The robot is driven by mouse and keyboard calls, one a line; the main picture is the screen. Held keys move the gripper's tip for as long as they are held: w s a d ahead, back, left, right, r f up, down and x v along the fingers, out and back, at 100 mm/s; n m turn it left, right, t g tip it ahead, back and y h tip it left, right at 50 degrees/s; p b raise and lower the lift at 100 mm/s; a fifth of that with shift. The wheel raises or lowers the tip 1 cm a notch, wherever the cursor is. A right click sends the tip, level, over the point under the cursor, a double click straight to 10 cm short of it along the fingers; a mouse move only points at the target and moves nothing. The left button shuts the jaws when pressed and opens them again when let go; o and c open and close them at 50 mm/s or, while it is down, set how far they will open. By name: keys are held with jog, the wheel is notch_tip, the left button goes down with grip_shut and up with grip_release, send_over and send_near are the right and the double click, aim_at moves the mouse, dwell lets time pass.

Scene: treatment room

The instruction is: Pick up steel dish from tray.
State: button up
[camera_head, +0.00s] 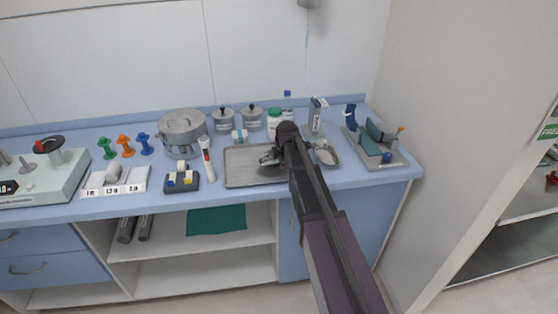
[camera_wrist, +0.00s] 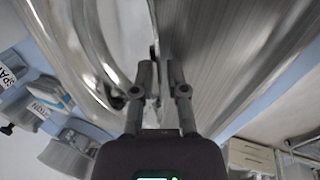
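The steel tray (camera_head: 236,168) lies on the blue counter near its front edge. A shiny steel dish (camera_head: 267,159) is at the tray's right part, partly hidden behind my arm. My gripper (camera_head: 287,157) reaches down over the right part of the tray; its fingertips are hidden in the head view. In the wrist view, the curved wall of a steel dish (camera_wrist: 95,45) fills the left side. My two fingers (camera_wrist: 161,75) point at its edge, with a narrow gap between them. I cannot tell whether they press on the dish wall. The brushed tray surface (camera_wrist: 215,40) shows on the right.
Another steel dish (camera_head: 327,155) lies just right of my arm. Lidded canisters (camera_head: 223,120), a white jar with a green lid (camera_head: 274,122) and a box (camera_head: 315,112) stand behind. A marker-like tube (camera_head: 206,157) is left of the tray; a green-padded stand (camera_head: 375,143) is at right.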

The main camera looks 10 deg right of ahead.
jog(key=shift+r, duration=0.2)
grip_shut()
notch_tip(320, 180, up, 4)
jog(key=p, duration=0.4)
jog(key=shift+f, duration=0.1)
jog(key=s+d, duration=0.3)
jog(key=d, duration=0.1)
jog(key=s+d, duration=0.4)
jog(key=s+d+p, duration=0.1)
jog(key=s+d, duration=0.2)
jog(key=d, duration=0.1)
jog(key=shift+s+r, duration=0.2)
jog(key=shift+r, duration=0.2)
